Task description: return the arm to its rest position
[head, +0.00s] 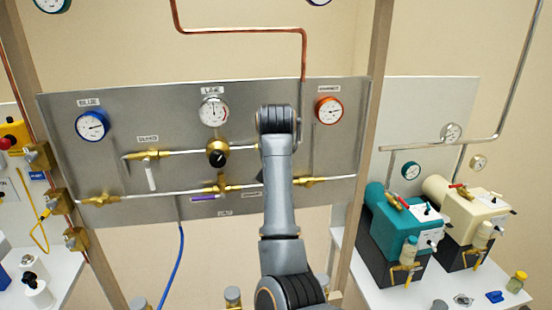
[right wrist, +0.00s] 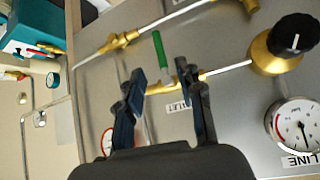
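My right arm (head: 278,190) reaches up from the bottom of the head view in front of the grey gauge panel (head: 345,150). Its gripper is hidden behind the arm there. In the right wrist view my right gripper (right wrist: 160,72) is open, its two dark fingers apart. A green valve handle (right wrist: 160,55) shows between the fingertips; I see no finger touching it, and its depth from them is unclear. My left arm and left gripper are not in view.
The panel carries a blue gauge (head: 92,124), a white gauge (head: 213,111), an orange gauge (head: 328,110), a black knob (head: 217,153) and brass pipes. Wooden posts stand either side. Teal (head: 402,232) and cream (head: 468,218) pumps stand on a white bench at right.

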